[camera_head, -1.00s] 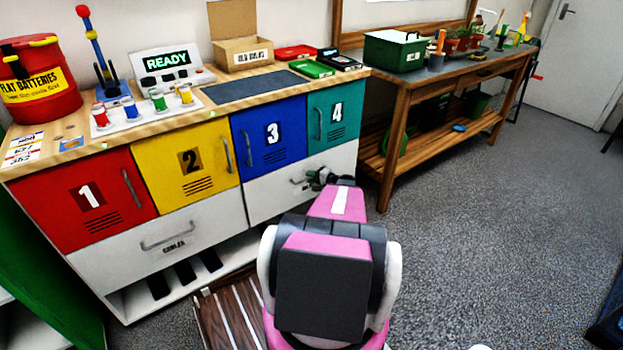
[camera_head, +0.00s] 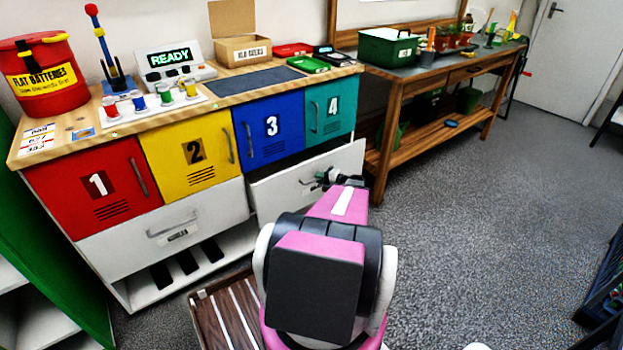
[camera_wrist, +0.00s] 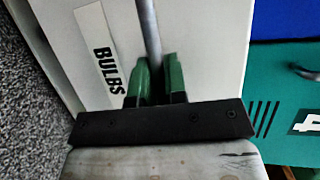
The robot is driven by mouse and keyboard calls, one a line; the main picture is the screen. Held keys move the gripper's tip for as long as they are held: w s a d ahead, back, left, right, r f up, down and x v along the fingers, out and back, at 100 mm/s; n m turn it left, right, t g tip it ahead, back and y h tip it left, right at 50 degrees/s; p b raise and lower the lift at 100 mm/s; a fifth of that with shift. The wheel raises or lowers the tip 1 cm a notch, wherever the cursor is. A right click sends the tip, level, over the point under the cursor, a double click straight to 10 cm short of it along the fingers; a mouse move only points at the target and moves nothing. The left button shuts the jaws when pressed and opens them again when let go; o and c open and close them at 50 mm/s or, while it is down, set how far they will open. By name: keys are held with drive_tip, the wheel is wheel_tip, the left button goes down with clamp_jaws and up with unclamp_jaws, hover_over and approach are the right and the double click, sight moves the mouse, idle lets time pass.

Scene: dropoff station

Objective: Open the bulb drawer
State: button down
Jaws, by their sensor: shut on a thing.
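The bulb drawer (camera_head: 278,192) is the white drawer under the blue and teal doors. It stands out from the cabinet front, partly open, with a dark gap along its top edge. In the wrist view its white front (camera_wrist: 205,50) carries a "BULBS" label (camera_wrist: 98,50). My gripper (camera_head: 325,178) is at the drawer's grey bar handle. In the wrist view the green fingers (camera_wrist: 155,82) are shut around the handle (camera_wrist: 149,30). The inside of the drawer is hidden from view.
A second white drawer (camera_head: 160,222) to the left is closed. Numbered doors sit above: red (camera_head: 75,195), yellow (camera_head: 180,170), blue (camera_head: 262,150) and teal (camera_head: 325,125). A wooden workbench (camera_head: 385,140) stands to the right. The grey floor (camera_head: 480,230) right of my arm is clear.

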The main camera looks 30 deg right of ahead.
drive_tip(key=s+d, duration=0.1)
drive_tip(key=s, duration=2.1)
drive_tip(key=shift+d, duration=0.35)
drive_tip(key=shift+s, duration=0.1)
drive_tip(key=c, duration=1.5)
unclamp_jaws()
drive_tip(key=shift+o, duration=0.2)
drive_tip(key=v, duration=1)
drive_tip(key=shift+s+d, duration=0.2)
drive_tip(key=shift+s, duration=0.15)
